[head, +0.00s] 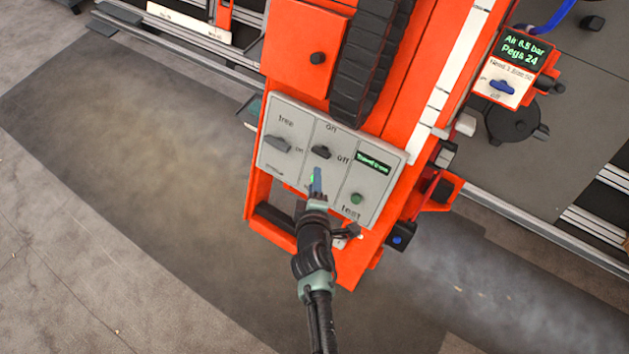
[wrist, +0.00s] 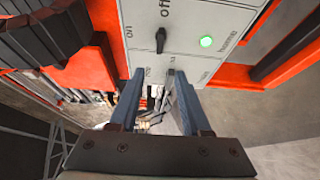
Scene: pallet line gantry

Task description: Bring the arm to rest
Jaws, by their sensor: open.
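My gripper (head: 316,184) is in front of the lower middle of a grey control panel (head: 378,172) on an orange machine. In the wrist view my gripper (wrist: 157,85) has its two blue-grey fingers apart with nothing held between them. Its fingertips lie close to the panel's edge; I cannot tell whether they touch it. A black switch (head: 321,152) marked on and off sits just above the gripper, and it shows in the wrist view (wrist: 161,40) beyond the fingertips. A green lamp (wrist: 206,41) glows on the panel in the wrist view.
The panel also carries a grey lever (head: 277,144) at left and a green test button (head: 357,198) at right. A black cable chain (head: 366,58) runs above it. A small display box (head: 517,65) stands at upper right. Open floor (head: 90,190) lies at left.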

